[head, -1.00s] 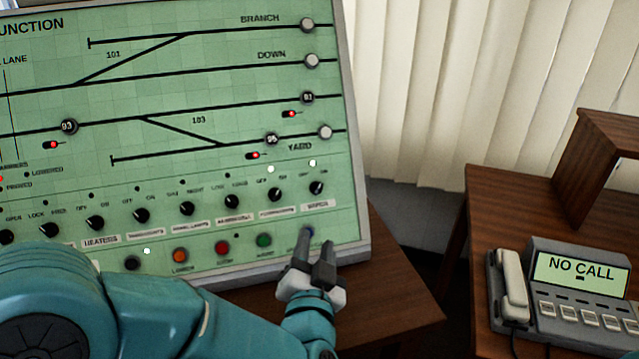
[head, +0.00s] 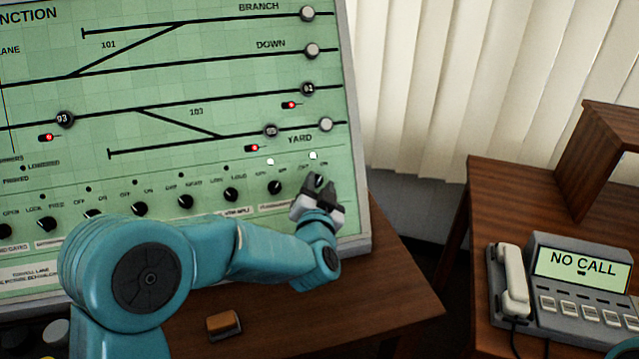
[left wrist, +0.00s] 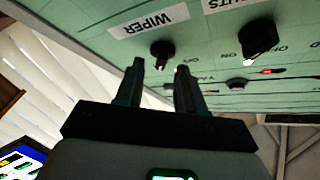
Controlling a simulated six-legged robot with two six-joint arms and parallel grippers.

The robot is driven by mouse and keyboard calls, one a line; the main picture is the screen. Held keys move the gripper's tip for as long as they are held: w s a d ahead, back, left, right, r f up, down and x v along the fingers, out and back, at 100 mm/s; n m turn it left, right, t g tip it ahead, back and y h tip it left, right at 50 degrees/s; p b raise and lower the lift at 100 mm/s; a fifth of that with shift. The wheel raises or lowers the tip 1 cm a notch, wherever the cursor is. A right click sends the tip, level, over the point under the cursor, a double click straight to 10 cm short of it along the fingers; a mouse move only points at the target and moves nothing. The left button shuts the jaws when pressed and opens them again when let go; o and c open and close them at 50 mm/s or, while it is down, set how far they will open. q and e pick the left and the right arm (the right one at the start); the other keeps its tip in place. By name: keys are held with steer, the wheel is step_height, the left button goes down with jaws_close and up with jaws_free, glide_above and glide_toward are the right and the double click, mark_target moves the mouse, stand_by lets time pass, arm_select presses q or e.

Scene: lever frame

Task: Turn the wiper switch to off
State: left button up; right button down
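The wiper switch (left wrist: 162,52) is a dark round knob on the green panel, beside its WIPER label (left wrist: 150,20) in the left wrist view. In the head view my gripper mostly hides the knob, so its setting is hard to tell. My left gripper (head: 319,187) is at the panel's lower right, pointing at the knob. In the left wrist view its two dark fingers (left wrist: 160,72) are apart, with the knob just beyond and between their tips. I cannot tell whether they touch it. My right gripper is not in view.
Another knob (left wrist: 258,38) sits beside the wiper switch, in a row of similar knobs. A lit white lamp (head: 313,156) is above the gripper. A small brown block (head: 223,323) lies on the wooden desk (head: 385,300). A phone (head: 565,290) stands at right.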

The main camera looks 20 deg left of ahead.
arm_select(q)
steer(key=shift+w+a, duration=0.1)
steer(key=shift+w, duration=0.3)
jaws_close()
